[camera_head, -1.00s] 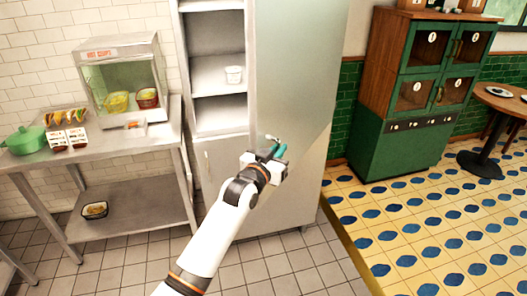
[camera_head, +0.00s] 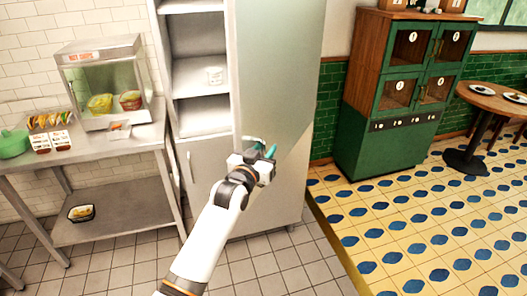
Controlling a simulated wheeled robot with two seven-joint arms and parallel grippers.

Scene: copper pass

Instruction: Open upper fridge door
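The tall pale steel fridge stands in the middle, with its upper compartment (camera_head: 190,78) exposed. Its upper door (camera_head: 275,65) appears swung open to the right, as a broad flat panel beside the shelves. The lower door (camera_head: 205,180) is shut, with a vertical handle at its left. My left gripper (camera_head: 262,149), with teal fingers, is by the bottom part of the upper door. The wrist hides part of the fingers, so I cannot tell whether they are apart or touch the door. My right gripper is not in view.
A steel table (camera_head: 110,148) with a glass warmer (camera_head: 105,82) stands close at the left. A green cabinet (camera_head: 395,105) and round table (camera_head: 490,97) are at the right. Tiled floor (camera_head: 275,262) is clear in front.

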